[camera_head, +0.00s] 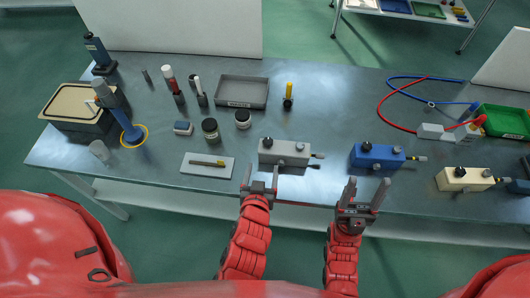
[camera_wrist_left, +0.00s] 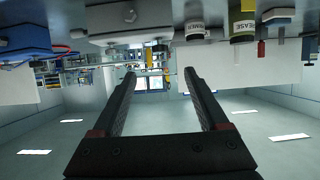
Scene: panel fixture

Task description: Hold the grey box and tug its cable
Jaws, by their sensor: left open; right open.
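The grey box (camera_head: 284,152) stands near the front edge of the table, with a black knob on top. Its short cable ends (camera_head: 317,156) stick out on its right side. In the left wrist view, which looks upside down, the grey box (camera_wrist_left: 126,20) is at the top. My left gripper (camera_head: 262,173) is open and empty, just in front of the box's left part, not around it. Its open fingers (camera_wrist_left: 159,74) also show in the left wrist view. My right gripper (camera_head: 367,187) is open and empty, in front of the blue box and right of the grey box.
A blue box (camera_head: 377,157) and a cream box (camera_head: 465,179) stand to the right. A white plate (camera_head: 206,171) with a small bar lies to the left. Jars (camera_head: 210,129) and a grey tray (camera_head: 241,92) are behind.

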